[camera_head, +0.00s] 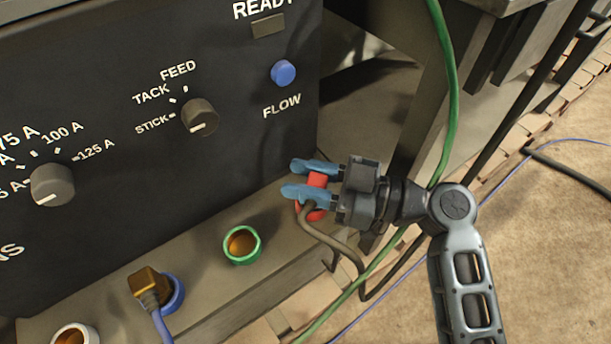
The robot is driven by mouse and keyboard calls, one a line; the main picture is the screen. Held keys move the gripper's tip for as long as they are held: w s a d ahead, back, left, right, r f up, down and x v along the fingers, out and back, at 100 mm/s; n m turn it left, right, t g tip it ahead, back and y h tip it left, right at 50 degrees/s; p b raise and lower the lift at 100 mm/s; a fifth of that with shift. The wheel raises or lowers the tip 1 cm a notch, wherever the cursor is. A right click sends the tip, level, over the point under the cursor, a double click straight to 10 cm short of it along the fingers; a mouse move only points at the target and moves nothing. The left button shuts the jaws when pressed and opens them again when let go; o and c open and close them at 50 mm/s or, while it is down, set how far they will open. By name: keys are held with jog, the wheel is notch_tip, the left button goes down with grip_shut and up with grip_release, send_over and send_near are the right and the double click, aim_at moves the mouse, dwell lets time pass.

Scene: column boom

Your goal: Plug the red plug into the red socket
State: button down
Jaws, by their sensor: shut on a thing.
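My gripper (294,178) has blue fingers and reaches in from the right, near the right end of the ledge below the dark panel. A dark grey cable hangs from the plug and loops down to the right. The fingers hide part of the plug and the ledge behind it.
A green-ringed socket (242,245) stands empty on the ledge to the left. A brownish plug (148,285) with a blue cable is at the blue socket (173,293). A white-ringed socket (75,336) is farther left. A green cable (447,80) passes behind my wrist.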

jog(key=shift+f, duration=0.2)
jog(key=c, duration=1)
grip_release()
jog(key=shift+b+v, duration=0.95)
jog(key=shift+v, duration=4.55)
